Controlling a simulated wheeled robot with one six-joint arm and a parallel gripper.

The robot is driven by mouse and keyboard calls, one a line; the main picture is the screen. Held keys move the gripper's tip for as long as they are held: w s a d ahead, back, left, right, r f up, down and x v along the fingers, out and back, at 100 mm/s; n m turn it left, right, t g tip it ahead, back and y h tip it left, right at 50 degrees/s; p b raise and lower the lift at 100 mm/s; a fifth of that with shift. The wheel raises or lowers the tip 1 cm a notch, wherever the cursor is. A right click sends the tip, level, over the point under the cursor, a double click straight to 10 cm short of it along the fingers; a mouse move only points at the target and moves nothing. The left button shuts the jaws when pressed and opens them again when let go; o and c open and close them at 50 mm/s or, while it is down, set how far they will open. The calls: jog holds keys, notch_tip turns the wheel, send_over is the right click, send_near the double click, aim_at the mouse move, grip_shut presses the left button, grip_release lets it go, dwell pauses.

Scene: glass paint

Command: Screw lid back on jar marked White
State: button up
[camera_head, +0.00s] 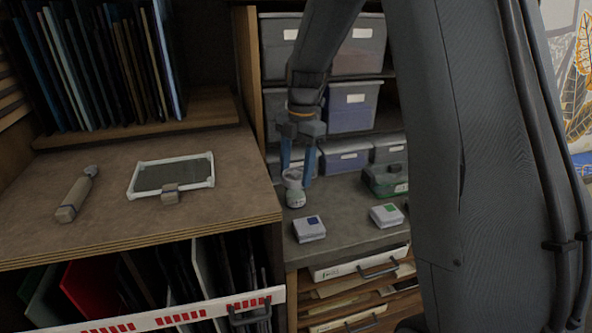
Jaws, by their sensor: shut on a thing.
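A small whitish jar (295,197) stands upright on the grey counter, with a dull greenish mark low on its side. Its marking is too small to read. My gripper (296,173) points down over it from above, its blue fingers on either side of the pale round lid (292,175) at the jar's top. The gripper is shut on this lid. The lid sits at the jar's mouth, but I cannot tell whether its thread is engaged. The fingers partly hide the lid and the jar's upper edge.
A wooden bench (110,222) holds a framed panel (172,174) and tool (76,195).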

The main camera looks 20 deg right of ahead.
jog(key=shift+f, duration=0.85)
dwell(1.6)
jog(key=shift+s+m, duration=0.1)
jog(key=shift+m, duration=1)
jog(key=m+p, duration=0.1)
jog(key=m, duration=0.2)
jog(key=m+t+p, duration=0.1)
jog(key=m, duration=0.4)
